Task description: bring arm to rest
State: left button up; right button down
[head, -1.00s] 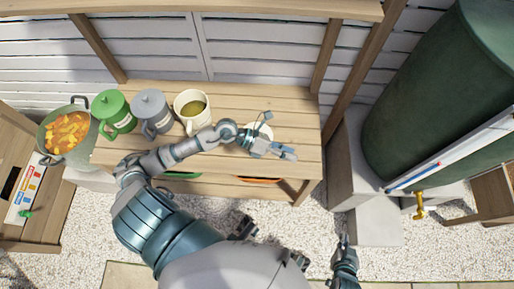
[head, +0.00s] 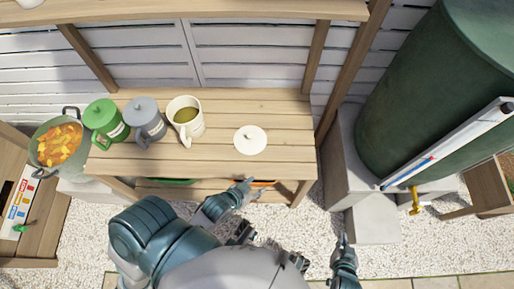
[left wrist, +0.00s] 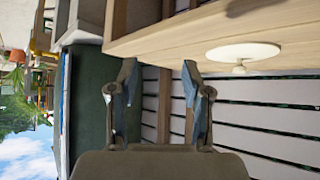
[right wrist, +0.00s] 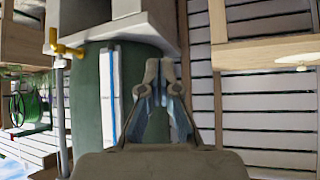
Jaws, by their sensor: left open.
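My left gripper (head: 243,186) is open and empty at the front edge of the wooden bench (head: 290,165), with its arm folded back toward my body. In the left wrist view its two fingers (left wrist: 160,85) stand apart with nothing between them. My right gripper (head: 342,243) hangs low over the gravel, right of the bench. In the right wrist view its fingertips (right wrist: 160,68) are together and hold nothing. A round white lid (head: 250,140) with a small knob lies flat on the bench, apart from both grippers.
An open cream mug (head: 186,118), a lidded grey mug (head: 145,120) and a lidded green mug (head: 105,118) stand at the bench's left. A pot of orange food (head: 59,143) is further left. A large green tank (head: 430,95) with a yellow tap (head: 414,200) stands at right.

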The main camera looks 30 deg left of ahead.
pick_arm(q)
jog(key=s+a+f+g+y+p, duration=0.1)
jog(key=s+f+p, duration=0.4)
jog(key=f, duration=0.6)
jog(key=s+a+f+g+p, duration=0.3)
jog(key=s+f+g+p, duration=0.3)
jog(key=s+f, duration=0.3)
notch_tip(320, 180, down, 2)
jog(key=shift+s+f+g+y, duration=0.25)
jog(key=shift+s+g+y, duration=0.05)
jog(key=shift+s+y, duration=0.1)
jog(key=shift+c, duration=0.7)
jog(key=shift+s+a, duration=0.1)
jog(key=shift+a, duration=0.05)
pick_arm(e)
jog(key=s+d+f+g+h, duration=0.1)
jog(key=s+d+f+g, duration=0.1)
jog(key=s+f, duration=0.5)
jog(key=s+d+f+g, duration=0.2)
jog(key=s+f+g, duration=0.3)
jog(key=f, duration=1)
jog(key=s, duration=0.2)
jog(key=shift+s+f+h, duration=0.3)
jog(key=shift+s+h, duration=0.05)
jog(key=shift+h, duration=0.05)
